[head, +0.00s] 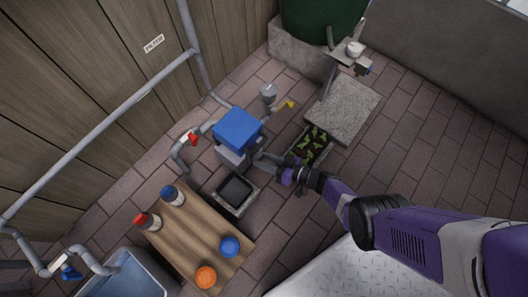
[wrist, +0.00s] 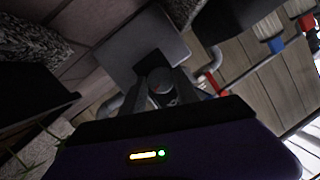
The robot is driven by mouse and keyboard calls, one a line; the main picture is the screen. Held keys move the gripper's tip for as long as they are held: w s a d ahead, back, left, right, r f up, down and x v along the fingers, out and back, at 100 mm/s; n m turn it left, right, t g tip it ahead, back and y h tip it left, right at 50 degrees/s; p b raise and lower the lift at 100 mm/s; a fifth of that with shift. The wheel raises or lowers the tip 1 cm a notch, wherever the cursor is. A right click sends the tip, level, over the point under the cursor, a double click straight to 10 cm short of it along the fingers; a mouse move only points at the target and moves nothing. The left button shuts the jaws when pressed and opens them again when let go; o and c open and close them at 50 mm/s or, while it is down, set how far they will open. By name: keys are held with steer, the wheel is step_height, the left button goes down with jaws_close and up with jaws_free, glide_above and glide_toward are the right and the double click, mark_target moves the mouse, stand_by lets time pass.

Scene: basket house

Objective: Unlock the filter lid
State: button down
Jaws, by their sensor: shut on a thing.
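The filter is a grey box (head: 232,155) with a blue lid (head: 239,127), standing near the wooden wall in the head view. The lid looks closed on the box. My gripper (head: 263,159) reaches in from the lower right and its fingers are at the right side of the box, just below the lid. In the wrist view, the two fingers of my gripper (wrist: 163,92) close around a small dark round knob (wrist: 160,86) in front of a grey flat part (wrist: 146,45). The fingers hide part of the knob, and its lock position cannot be told.
A pipe with a red valve (head: 191,139) runs left of the filter. A black tray (head: 236,189) and a wooden table (head: 181,233) with bottles and two bowls stand in front. A planter (head: 311,147) with green sprouts and a stone slab (head: 343,108) are at the right.

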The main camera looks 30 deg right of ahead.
steer(key=shift+f+m+y+b, duration=0.15)
steer(key=shift+m+y+b, duration=0.55)
steer(key=shift+m+b, duration=0.65)
steer(key=shift+m, duration=0.35)
steer(key=c, duration=0.9)
jaws_free()
steer(key=shift+s+d+p, duration=0.1)
steer(key=shift+p, duration=0.2)
steer(key=shift+p+v, duration=0.95)
steer(key=shift+v, duration=2.8)
